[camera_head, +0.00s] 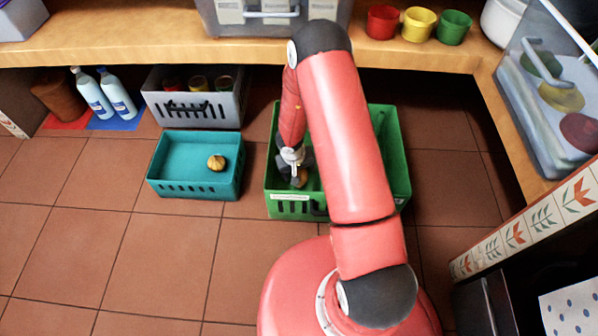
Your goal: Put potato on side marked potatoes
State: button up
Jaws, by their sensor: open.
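A green crate (394,150) stands on the tiled floor, with a small white label on the left of its front wall; the label's text is too small to read. My gripper (298,180) is low inside the left part of this crate, jaws open. A small brown roundish thing (301,177), possibly the potato, shows at the fingertips; I cannot tell whether they touch it. My arm hides the crate's middle and much of its inside. A yellow-brown round vegetable (216,163), like an onion, lies in the teal crate (170,187) to the left.
A grey crate (195,113) with jars stands behind the teal one. Two white bottles (92,97) and a brown pot (60,95) are at left under the wooden counter (130,40). Red, yellow and green cups (419,23) stand on the counter. The front-left floor is clear.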

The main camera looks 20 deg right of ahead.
jog(key=w+a+r+t+y+p, duration=0.1)
jog(key=w+a+r+t+p, duration=0.15)
jog(key=r, duration=1.05)
jog(key=w+a+r+t+y+p, duration=0.1)
jog(key=w+r+t+p, duration=0.15)
jog(key=r, duration=0.95)
jog(key=s+a+r+n+t+y, duration=0.1)
jog(key=s+a+r, duration=0.1)
jog(key=r, duration=0.5)
jog(key=s+a+r+n+y, duration=0.1)
jog(key=s+a+r, duration=0.1)
jog(key=r, duration=0.5)
jog(key=s+r+y, duration=0.1)
jog(key=s+r, duration=0.7)
jog(key=s, duration=0.2)
jog(key=s+d+r+m+h, duration=0.1)
jog(key=s+d, duration=0.2)
jog(key=s, duration=0.4)
jog(key=s+d+r+m+g+h, duration=0.1)
jog(key=s+d, duration=0.3)
jog(key=s, duration=0.4)
jog(key=shift+d+r+g+h+b, duration=0.2)
jog(key=shift+r+g+h+b, duration=0.15)
jog(key=shift+h, duration=0.35)
